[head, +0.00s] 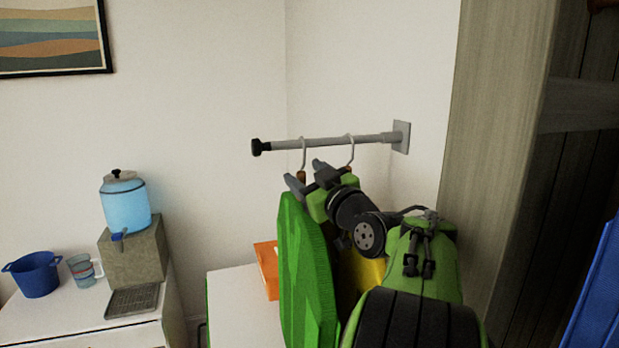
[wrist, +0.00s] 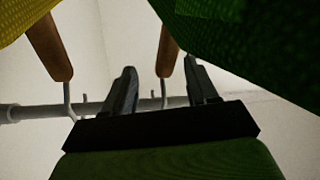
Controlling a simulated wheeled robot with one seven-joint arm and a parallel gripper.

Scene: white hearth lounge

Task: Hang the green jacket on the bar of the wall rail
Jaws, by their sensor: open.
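The green jacket (head: 305,275) hangs upright below the wall rail, its hanger hook reaching the rail's grey bar (head: 325,142) near the black end cap. The hook appears to be over the bar. My gripper (head: 308,176) is open just below the bar, beside the jacket's top. In the wrist view, the jacket (wrist: 245,40) fills the upper right, and its wooden hanger neck (wrist: 168,52) shows between my open fingers (wrist: 163,88), apart from both. A yellow garment (head: 370,272) hangs from a second hook nearer the wall plate, partly hidden by my arm.
The yellow garment's hanger neck (wrist: 50,48) is left of my fingers in the wrist view. A white cabinet (head: 232,300) with an orange item (head: 266,268) stands below the rail. A water dispenser (head: 126,205), cup (head: 82,268) and blue bucket (head: 36,275) are left. A wooden panel (head: 495,150) rises right.

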